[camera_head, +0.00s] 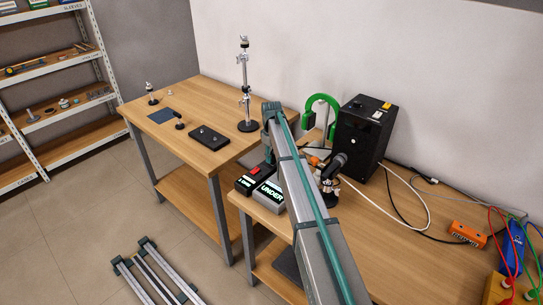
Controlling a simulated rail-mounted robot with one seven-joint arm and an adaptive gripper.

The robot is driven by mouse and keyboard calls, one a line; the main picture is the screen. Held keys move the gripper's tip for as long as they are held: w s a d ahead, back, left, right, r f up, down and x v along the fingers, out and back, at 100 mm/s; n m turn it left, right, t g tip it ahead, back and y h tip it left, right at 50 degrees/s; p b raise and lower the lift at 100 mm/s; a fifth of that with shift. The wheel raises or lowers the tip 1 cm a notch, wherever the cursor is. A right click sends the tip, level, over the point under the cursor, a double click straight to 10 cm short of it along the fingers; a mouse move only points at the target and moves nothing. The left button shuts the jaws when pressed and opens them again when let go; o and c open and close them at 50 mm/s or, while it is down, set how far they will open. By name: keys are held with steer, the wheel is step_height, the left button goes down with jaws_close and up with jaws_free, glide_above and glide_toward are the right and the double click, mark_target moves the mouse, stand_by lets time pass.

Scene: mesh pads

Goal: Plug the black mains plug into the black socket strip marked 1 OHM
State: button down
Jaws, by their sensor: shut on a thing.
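My arm reaches from the bottom of the head view to the bench's left end and bends down there. My gripper (269,157) shows only as a dark, partly hidden end below that bend, just above and beside the black socket strip. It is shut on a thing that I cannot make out. The black socket strip (245,184) lies on the bench's left end, with a red part on top and a lit label that seems to read 1 OHM. I cannot pick out the black mains plug. I cannot tell whether anything touches the strip.
A box marked UNDER (269,195) sits against the strip's right side. A black cabinet (363,138), a green arched stand (321,103) and loose cables (413,197) are on the right bench. A tall chrome stand (244,85) and a black plate (209,138) are on the left table.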

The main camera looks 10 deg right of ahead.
steer(key=shift+f, duration=0.5)
steer(key=c, duration=0.9)
jaws_free()
steer(key=shift+r, duration=0.1)
step_height(320, 180, up, 12)
steer(key=shift+f, duration=0.1)
